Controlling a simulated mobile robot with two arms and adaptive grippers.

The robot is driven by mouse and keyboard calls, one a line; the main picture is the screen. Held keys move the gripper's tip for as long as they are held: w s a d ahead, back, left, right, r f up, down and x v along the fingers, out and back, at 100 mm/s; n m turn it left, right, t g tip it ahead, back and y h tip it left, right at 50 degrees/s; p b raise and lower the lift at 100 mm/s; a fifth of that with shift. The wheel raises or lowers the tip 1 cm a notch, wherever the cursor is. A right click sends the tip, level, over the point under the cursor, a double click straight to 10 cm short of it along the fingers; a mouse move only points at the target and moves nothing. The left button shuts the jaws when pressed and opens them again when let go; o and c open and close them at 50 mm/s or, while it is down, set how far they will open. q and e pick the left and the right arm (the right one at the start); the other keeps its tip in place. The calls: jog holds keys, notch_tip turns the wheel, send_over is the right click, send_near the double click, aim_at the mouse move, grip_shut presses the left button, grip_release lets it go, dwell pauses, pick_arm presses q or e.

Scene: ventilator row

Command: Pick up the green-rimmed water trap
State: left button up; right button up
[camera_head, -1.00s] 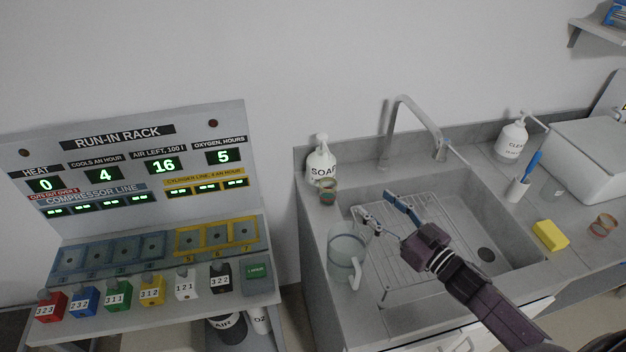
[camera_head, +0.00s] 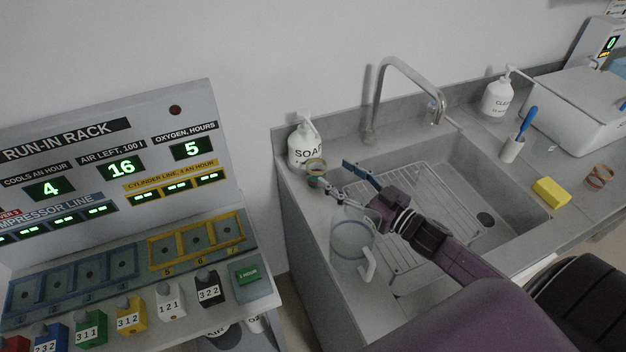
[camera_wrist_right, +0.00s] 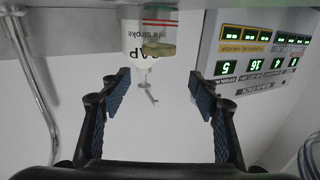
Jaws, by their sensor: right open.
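A small clear water trap (camera_head: 316,167) with a greenish rim stands on the counter in front of the soap bottle (camera_head: 300,148). In the right wrist view the trap (camera_wrist_right: 158,42) shows a green band and a red band, and overlaps the soap bottle (camera_wrist_right: 134,44). My right gripper (camera_head: 336,174) is open and empty, just right of the trap in the head view. In the wrist view its fingers (camera_wrist_right: 160,92) are spread wide, with the trap beyond them near the middle. They do not touch it. My left gripper is not in view.
A clear jug (camera_head: 350,247) stands below my right gripper at the sink's left edge. The faucet (camera_head: 375,105) rises behind the sink (camera_head: 462,150). Another small banded cup (camera_head: 599,177) and a yellow sponge (camera_head: 550,192) lie at the right. The run-in rack (camera_head: 200,112) is left.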

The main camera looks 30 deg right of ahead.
aim_at(323, 175)
notch_tip(323, 175, down, 4)
jog(key=b, duration=0.2)
jog(key=shift+w+a+r+b, duration=0.1)
jog(key=shift+w+r+b, duration=0.05)
jog(key=shift+b, duration=0.15)
jog(key=shift+w+a, duration=0.15)
jog(key=shift+w, duration=0.35)
jog(key=shift+x, duration=0.8)
jog(key=p+x, duration=0.1)
jog(key=x, duration=0.3)
jog(key=shift+w+p, duration=0.3)
jog(key=shift+p, duration=0.1)
jog(key=shift+w+a, duration=0.1)
jog(key=shift+w, duration=0.25)
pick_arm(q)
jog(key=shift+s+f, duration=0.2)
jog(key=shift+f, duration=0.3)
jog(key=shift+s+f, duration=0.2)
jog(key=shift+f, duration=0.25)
